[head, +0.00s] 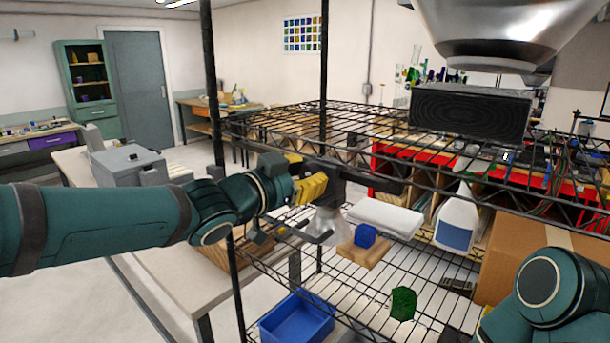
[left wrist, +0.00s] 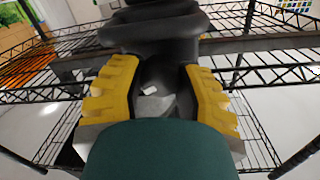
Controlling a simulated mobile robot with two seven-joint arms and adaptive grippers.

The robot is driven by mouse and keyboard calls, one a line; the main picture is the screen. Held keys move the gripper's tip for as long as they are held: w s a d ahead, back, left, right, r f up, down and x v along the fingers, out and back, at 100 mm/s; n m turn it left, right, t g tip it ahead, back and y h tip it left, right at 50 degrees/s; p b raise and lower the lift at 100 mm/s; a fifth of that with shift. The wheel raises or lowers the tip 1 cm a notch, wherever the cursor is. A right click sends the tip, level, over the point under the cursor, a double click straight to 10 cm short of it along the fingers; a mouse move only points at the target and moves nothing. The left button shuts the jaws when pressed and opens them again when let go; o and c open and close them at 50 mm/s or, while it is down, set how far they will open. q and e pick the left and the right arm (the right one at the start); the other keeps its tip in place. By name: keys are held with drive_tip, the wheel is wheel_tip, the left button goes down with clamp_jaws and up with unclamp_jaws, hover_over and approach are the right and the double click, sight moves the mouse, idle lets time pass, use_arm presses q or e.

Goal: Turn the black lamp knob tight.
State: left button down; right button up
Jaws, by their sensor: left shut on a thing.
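My left gripper (head: 313,187) reaches in from the left to the wire shelf. Its yellow fingers are shut on the black lamp knob, which is mostly hidden between them in the head view. In the left wrist view, the yellow fingers (left wrist: 165,82) stand on either side of the dark knob, against the black lamp clamp (left wrist: 152,35). The clamp (head: 345,176) is at the shelf's upright and edge. A silver lamp shade (head: 327,226) hangs just below. My right gripper is out of view; only part of my right arm shows at lower right.
The black wire shelf (head: 290,112) surrounds the gripper. Below are a wood block with a blue piece (head: 365,236), a folded white cloth (head: 385,216), a white bottle (head: 457,222), a green piece (head: 403,303) and a blue bin (head: 297,322). A large metal lamp (head: 500,30) hangs at upper right.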

use_arm(q)
drive_tip(key=c, duration=0.5)
unclamp_jaws()
drive_tip(key=shift+w, duration=0.1)
drive_tip(key=v, duration=1.2)
drive_tip(key=shift+f, duration=0.1)
